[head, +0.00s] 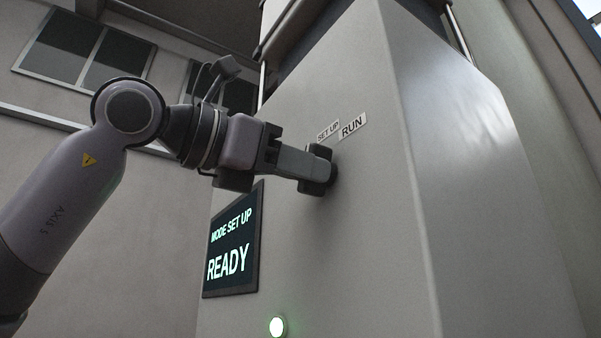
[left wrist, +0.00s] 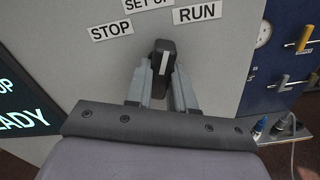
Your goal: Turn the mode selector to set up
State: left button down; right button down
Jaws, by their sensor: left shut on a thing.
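The mode selector (left wrist: 163,60) is a dark knob with a white pointer line on the grey machine panel. In the left wrist view its line points roughly up, toward the SET UP label (left wrist: 146,4), between the STOP label (left wrist: 111,30) and the RUN label (left wrist: 197,13). My left gripper (left wrist: 161,75) is shut on the knob, a finger on each side. In the head view my left gripper (head: 318,170) reaches the panel just below the labels and mostly hides the knob. The screen (head: 232,243) reads MODE SET UP and READY. My right gripper is in neither view.
In the left wrist view a blue panel (left wrist: 283,65) with a gauge and handled valves stands at the right. The panel around the knob is otherwise clear.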

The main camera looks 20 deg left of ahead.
pick_arm(q)
jog(key=shift+r+n+b, duration=0.1)
jog(key=shift+n+b, duration=0.45)
jog(key=shift+n, duration=1.45)
jog(key=c, duration=1)
grip_release()
jog(key=shift+o, duration=0.2)
jog(key=b+v, duration=0.1)
jog(key=v, duration=0.6)
jog(key=shift+b, duration=0.3)
jog(key=shift+s, duration=0.15)
